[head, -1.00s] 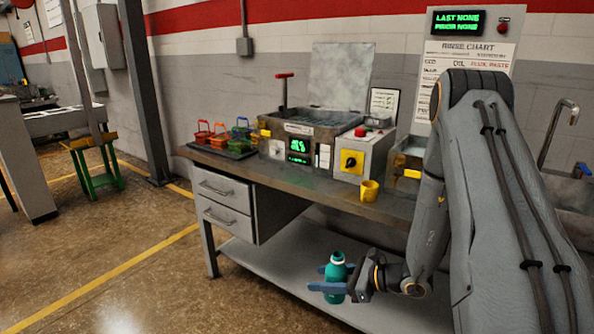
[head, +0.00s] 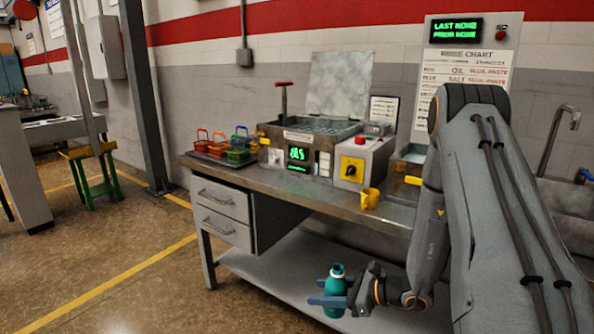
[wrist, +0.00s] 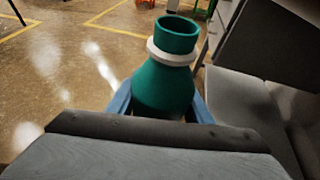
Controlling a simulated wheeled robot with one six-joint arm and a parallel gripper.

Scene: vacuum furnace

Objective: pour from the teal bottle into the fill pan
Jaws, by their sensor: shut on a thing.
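The teal bottle (head: 335,287) is upright, with an open mouth and a white ring round its neck. My gripper (head: 330,298) is shut on its body, in front of the bench's lower shelf. In the wrist view the bottle (wrist: 168,80) stands between the blue fingers (wrist: 160,105), its neck tipped slightly right in the picture. Its lower body is hidden there by my gripper. I cannot surely pick out the fill pan; a yellow cup (head: 370,198) stands on the bench's front edge.
Drawers (head: 222,211) hang below at the left. A sink (head: 570,205) is at the right.

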